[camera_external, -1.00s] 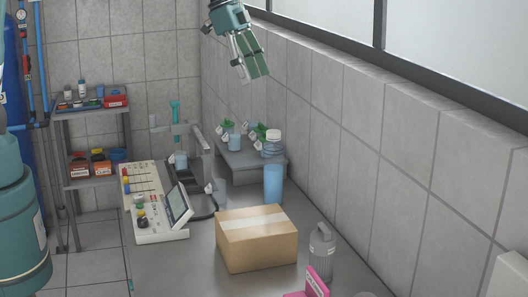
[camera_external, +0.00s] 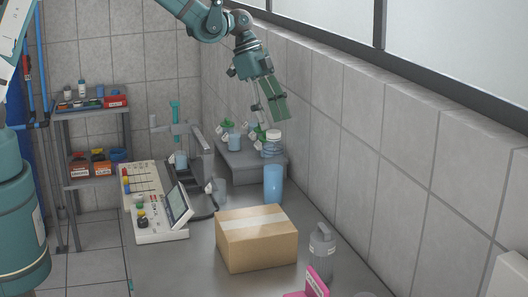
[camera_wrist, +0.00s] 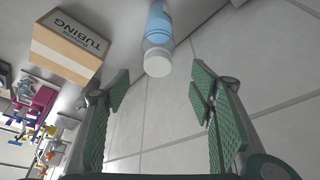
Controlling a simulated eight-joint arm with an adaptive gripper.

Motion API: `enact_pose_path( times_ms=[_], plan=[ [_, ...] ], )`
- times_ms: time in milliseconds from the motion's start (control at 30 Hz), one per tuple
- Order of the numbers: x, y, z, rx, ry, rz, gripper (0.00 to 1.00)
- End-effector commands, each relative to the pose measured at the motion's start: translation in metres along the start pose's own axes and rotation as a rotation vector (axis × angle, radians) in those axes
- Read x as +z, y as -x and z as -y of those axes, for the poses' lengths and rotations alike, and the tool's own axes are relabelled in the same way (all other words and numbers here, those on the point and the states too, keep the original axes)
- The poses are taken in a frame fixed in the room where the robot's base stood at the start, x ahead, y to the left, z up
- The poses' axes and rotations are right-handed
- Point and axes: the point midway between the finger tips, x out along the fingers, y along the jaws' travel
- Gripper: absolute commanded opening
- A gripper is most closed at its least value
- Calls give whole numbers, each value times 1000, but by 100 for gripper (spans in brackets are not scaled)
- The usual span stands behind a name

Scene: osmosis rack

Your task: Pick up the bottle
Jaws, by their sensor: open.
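The bottle (camera_external: 273,182) is clear with blue liquid and a white cap. It stands upright on the grey bench behind the cardboard box, near the tiled wall. In the wrist view the bottle (camera_wrist: 158,30) shows at top centre with its white cap (camera_wrist: 158,62) towards me. My gripper (camera_external: 270,114) is above the bottle's cap in the external view, pointing down, open and empty. In the wrist view my gripper (camera_wrist: 161,98) has its green pads wide apart, with the cap beyond and between them. The pads do not touch the bottle.
A cardboard box (camera_external: 256,250) labelled tubing stands in front of the bottle. A grey canister (camera_external: 321,252) and a pink item (camera_external: 318,281) are at the front right. A control panel (camera_external: 160,220) and stand are left. The tiled wall (camera_external: 340,150) runs close on the right.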

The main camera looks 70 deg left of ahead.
Motion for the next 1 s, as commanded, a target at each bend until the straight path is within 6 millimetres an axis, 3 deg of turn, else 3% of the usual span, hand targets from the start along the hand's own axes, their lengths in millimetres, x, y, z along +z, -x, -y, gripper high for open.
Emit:
enact_pose_path(
  times_ms=[100, 333, 1000],
  plan=[
    [13, -32, 0, 0, 0, 0, 54],
    [28, -69, 0, 0, 0, 0, 54],
    [33, -83, 0, 0, 0, 0, 54]
  ],
)
